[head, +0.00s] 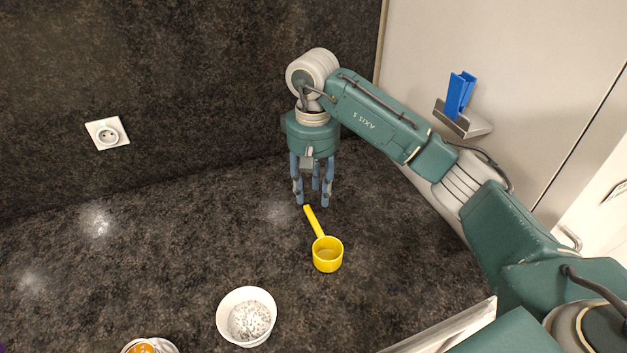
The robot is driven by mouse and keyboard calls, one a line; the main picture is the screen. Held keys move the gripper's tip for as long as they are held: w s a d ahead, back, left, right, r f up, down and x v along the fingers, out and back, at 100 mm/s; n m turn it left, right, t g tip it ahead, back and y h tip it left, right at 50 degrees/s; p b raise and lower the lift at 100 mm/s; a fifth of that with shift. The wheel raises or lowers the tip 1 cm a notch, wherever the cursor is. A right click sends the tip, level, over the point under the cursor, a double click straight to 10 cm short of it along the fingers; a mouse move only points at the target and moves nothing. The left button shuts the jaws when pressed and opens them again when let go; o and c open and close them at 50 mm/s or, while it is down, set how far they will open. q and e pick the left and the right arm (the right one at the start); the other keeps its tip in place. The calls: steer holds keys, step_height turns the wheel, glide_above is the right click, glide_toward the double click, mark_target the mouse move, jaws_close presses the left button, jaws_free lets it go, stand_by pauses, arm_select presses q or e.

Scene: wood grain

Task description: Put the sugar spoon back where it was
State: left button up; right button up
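The yellow sugar spoon (327,255) has a round cup and a straight handle. It lies on the dark countertop near the middle of the head view, its handle pointing up and slightly left. My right gripper (314,203) points down just beyond the handle's end. Its blue fingers are spread apart with nothing visible between them. Whether a finger touches the handle tip, I cannot tell. A white bowl (224,318) with white, speckled grainy contents stands nearer, to the lower left of the spoon. My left gripper does not show.
A white container with an orange top (146,347) is cut off at the bottom edge. A blue clip-like object (460,95) sits on a metal wall holder (463,121) at the right. A white socket (107,133) is on the dark back wall.

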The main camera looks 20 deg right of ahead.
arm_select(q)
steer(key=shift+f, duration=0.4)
arm_select(e)
step_height(320, 180, up, 5)
steer(key=shift+r, duration=0.1)
